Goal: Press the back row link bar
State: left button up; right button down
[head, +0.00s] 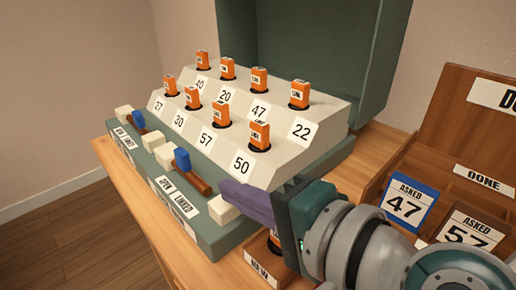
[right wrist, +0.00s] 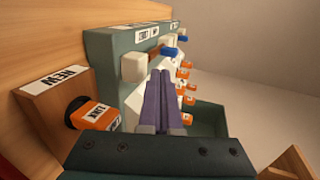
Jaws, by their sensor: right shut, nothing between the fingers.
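A green console (head: 205,237) stands on the wooden table. Along its front ledge are white blocks, brown strips and two blue pieces, in a near set and a far set. I cannot tell which set is the back row link bar. The near set has a white end block (head: 222,208), a brown strip (head: 199,183) and a blue piece (head: 182,160). The far set has a blue piece (head: 138,120). My right gripper (head: 229,190) is shut and empty, its purple fingers beside the near end block. The right wrist view shows this block (right wrist: 134,66) left of the fingertips (right wrist: 160,73). My left gripper is not in view.
Orange plugs stand in two numbered rows on the cream steps (head: 320,118) behind the ledge. A wooden holder marked NEW (right wrist: 45,110) with an orange plug (right wrist: 98,112) is beside the console. A wooden rack (head: 440,130) with ASKED cards is at the right.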

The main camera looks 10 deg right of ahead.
jog(key=v, duration=0.4)
jog(key=shift+s+d+r+p, duration=0.2)
jog(key=shift+s+p, duration=0.1)
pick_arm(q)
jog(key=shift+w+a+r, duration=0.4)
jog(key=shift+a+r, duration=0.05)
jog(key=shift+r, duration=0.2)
pick_arm(e)
jog(key=shift+s, duration=0.1)
jog(key=shift+r, duration=0.1)
jog(key=s+d+r+n+g+h+p, duration=0.8)
jog(key=s+d+r+n+p, duration=0.7)
jog(key=p, duration=0.6)
pick_arm(q)
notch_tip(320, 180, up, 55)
jog(key=p, duration=3.4)
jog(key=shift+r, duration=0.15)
pick_arm(e)
notch_tip(320, 180, up, 35)
jog(key=a+m, duration=0.1)
jog(key=m, duration=0.1)
jog(key=shift+s+a, duration=0.2)
